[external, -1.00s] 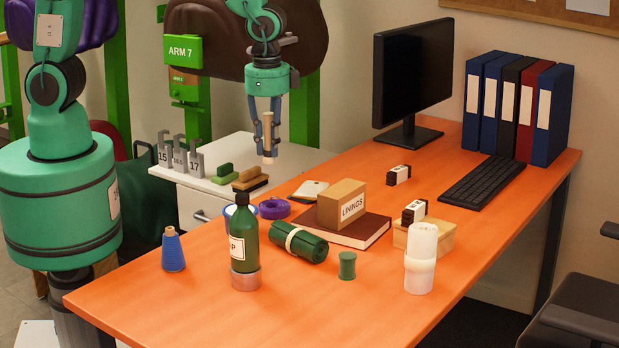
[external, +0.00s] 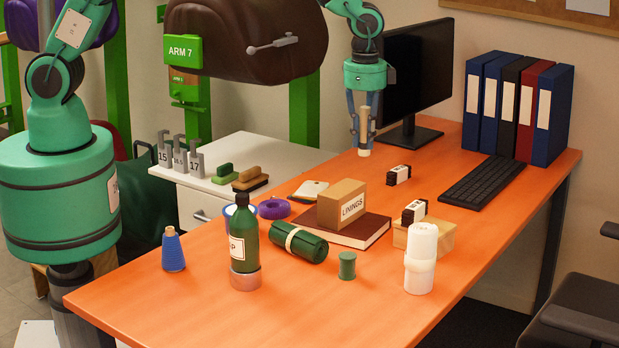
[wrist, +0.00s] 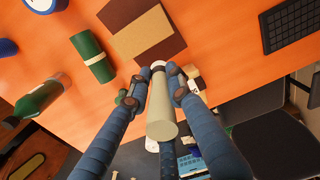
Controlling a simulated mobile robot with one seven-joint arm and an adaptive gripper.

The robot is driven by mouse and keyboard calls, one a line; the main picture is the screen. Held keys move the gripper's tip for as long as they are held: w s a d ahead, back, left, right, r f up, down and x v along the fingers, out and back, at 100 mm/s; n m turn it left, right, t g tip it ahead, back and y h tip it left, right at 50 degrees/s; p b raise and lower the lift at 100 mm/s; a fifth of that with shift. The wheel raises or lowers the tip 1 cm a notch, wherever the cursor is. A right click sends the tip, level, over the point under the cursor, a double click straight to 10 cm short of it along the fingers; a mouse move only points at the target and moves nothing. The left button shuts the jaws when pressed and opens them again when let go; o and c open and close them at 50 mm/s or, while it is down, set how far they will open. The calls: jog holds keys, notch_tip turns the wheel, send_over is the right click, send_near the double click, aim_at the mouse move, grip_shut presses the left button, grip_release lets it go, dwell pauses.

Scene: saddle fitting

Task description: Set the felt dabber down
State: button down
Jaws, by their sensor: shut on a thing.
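My gripper (external: 364,122) is shut on the felt dabber (external: 364,137). The dabber is a slim tan stick with a paler lower end, and it hangs upright between the fingers. It is in the air in front of the monitor, over the far part of the orange table (external: 330,285).
Below and left stand the linings box (external: 342,204) on a brown book (external: 375,232). A small black-and-white block (external: 398,175) lies near, with the keyboard (external: 483,182) to the right and the monitor (external: 415,75) close behind. Table left of the block looks clear.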

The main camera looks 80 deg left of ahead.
jog(key=w+a+f+p, duration=0.1)
jog(key=w+a+f, duration=0.25)
jog(key=w, duration=0.55)
jog(key=w+a+f+p, duration=0.1)
jog(key=w+a+f, duration=0.1)
jog(key=w+a, duration=0.5)
jog(key=shift+m, duration=0.4)
jog(key=shift+w+d+f, duration=0.3)
jog(key=shift+w+f, duration=0.15)
jog(key=shift+f, duration=0.4)
jog(key=shift+w+d+f, duration=0.3)
jog(key=shift+w+f, duration=0.15)
jog(key=shift+f, duration=0.35)
jog(key=shift+w+d+f, duration=0.3)
jog(key=shift+w+f, duration=0.15)
jog(key=shift+f, duration=0.4)
jog(key=shift+f, duration=3.1)
jog(key=shift+b, duration=0.3)
jog(key=shift+f, duration=1.85)
jog(key=shift+f, duration=0.1)
